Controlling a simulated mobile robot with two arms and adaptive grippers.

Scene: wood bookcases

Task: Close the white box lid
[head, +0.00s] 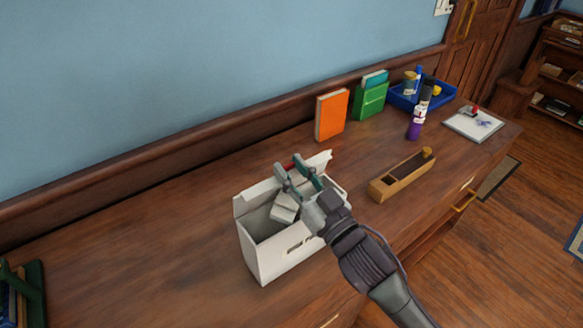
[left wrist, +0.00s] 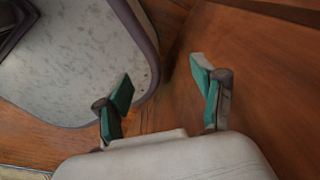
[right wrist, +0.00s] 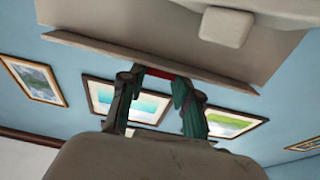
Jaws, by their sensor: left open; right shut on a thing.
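The white box (head: 268,258) stands on the wooden desk with its top open. Its lid (head: 318,160) stands raised at the far side, partly hidden by my right gripper. My right gripper (head: 296,172) reaches over the box and is shut at the lid's edge. In the right wrist view, a red strip shows between the fingertips of the right gripper (right wrist: 158,75), against the edge of the pale lid (right wrist: 130,40). My left gripper (left wrist: 160,90) shows only in the left wrist view, open and empty, away from the box.
The desk left of the box is mostly clear.

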